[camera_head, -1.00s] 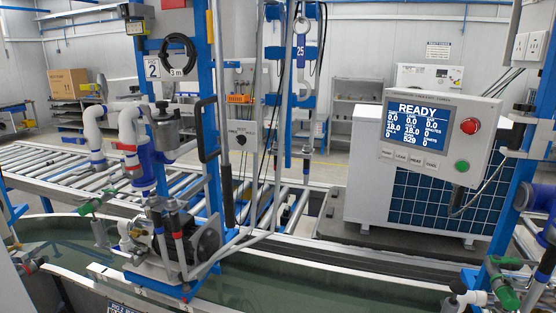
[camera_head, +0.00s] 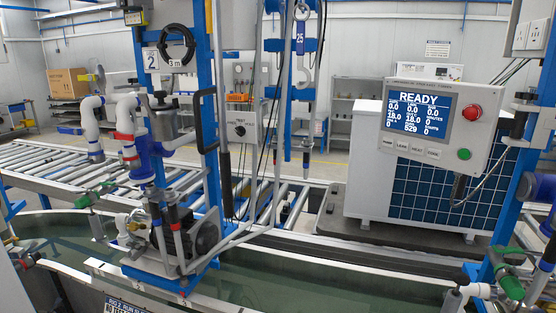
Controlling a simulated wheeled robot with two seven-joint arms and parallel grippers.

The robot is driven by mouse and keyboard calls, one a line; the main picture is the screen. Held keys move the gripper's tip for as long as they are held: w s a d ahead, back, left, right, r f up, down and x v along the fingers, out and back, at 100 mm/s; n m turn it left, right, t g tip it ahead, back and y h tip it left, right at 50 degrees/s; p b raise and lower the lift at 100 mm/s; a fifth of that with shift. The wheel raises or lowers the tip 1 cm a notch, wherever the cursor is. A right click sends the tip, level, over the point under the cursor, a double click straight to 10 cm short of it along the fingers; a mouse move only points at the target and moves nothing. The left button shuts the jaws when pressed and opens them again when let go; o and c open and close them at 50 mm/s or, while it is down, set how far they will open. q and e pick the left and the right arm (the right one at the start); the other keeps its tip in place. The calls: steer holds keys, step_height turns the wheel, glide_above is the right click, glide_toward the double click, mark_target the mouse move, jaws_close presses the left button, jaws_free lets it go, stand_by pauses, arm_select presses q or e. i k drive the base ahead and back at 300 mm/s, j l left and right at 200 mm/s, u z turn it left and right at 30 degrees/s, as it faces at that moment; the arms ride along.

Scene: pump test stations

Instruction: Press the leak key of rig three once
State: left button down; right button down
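A grey control panel (camera_head: 470,118) stands at the right, with a blue screen (camera_head: 419,113) reading READY above rows of numbers. Below the screen is a row of small white keys. The second key from the left appears to be marked LEAK (camera_head: 402,145), though the print is tiny. A red button (camera_head: 472,112) and a green button (camera_head: 464,154) sit on the panel's right side. I cannot read a rig number on this panel. Neither of my grippers is in view, and nothing touches the keys.
A blue stand with a number 2 plate (camera_head: 151,59) rises at the left, with a pump (camera_head: 180,240) on its base over a water trough (camera_head: 265,285). A roller conveyor (camera_head: 50,165) runs behind. Pipes and a green-handled valve (camera_head: 508,288) stand at the lower right.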

mark_target(402, 145)
steer(key=z, duration=0.7)
steer(key=i+j+z, duration=0.15)
steer(key=j+z, duration=1.1)
steer(key=j, duration=0.75)
steer(key=k+j+z, duration=0.15)
steer(key=j, duration=0.6)
